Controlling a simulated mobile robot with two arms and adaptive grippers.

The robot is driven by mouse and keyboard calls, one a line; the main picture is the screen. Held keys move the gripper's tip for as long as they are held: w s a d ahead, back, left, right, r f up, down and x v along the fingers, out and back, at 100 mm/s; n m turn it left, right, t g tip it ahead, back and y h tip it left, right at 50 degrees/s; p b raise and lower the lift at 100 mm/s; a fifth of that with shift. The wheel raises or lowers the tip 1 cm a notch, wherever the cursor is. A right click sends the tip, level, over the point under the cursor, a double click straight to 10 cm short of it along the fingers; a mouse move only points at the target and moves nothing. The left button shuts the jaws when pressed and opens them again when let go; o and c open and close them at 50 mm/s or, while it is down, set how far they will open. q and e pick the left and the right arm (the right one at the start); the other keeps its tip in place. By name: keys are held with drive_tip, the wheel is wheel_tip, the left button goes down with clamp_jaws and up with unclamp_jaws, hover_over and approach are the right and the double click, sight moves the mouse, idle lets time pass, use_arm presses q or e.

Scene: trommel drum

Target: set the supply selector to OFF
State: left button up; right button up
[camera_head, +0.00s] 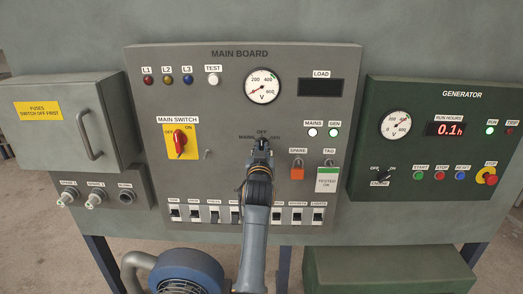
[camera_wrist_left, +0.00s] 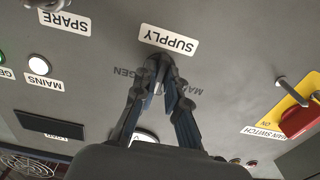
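The supply selector (camera_wrist_left: 157,62) is a small dark knob on the grey main board (camera_head: 225,80), between the marks MAINS, OFF and GEN. My left gripper (camera_head: 262,146) reaches up to it from below and covers most of it in the head view. In the left wrist view, which is upside down, the two fingers (camera_wrist_left: 160,80) converge on the knob, one on each side, just below the SUPPLY label (camera_wrist_left: 168,40). They look shut on it. The knob's pointer is hidden by the fingers, so its setting cannot be read. My right gripper is not in view.
The red main switch (camera_head: 180,142) is left of the selector. An orange padlock (camera_head: 297,170) and a tag (camera_head: 328,178) hang to the right. A row of breakers (camera_head: 193,214) runs below, partly behind my arm. The green generator panel (camera_head: 440,165) stands at right.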

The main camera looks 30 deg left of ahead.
sight(262, 115)
use_arm(q)
drive_tip(key=o, duration=0.3)
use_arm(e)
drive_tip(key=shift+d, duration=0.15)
use_arm(q)
drive_tip(key=shift+r, duration=0.1)
wheel_tip(262, 115, up, 10)
drive_tip(key=shift+f, duration=0.15)
drive_tip(key=shift+f, duration=0.1)
idle(0.4)
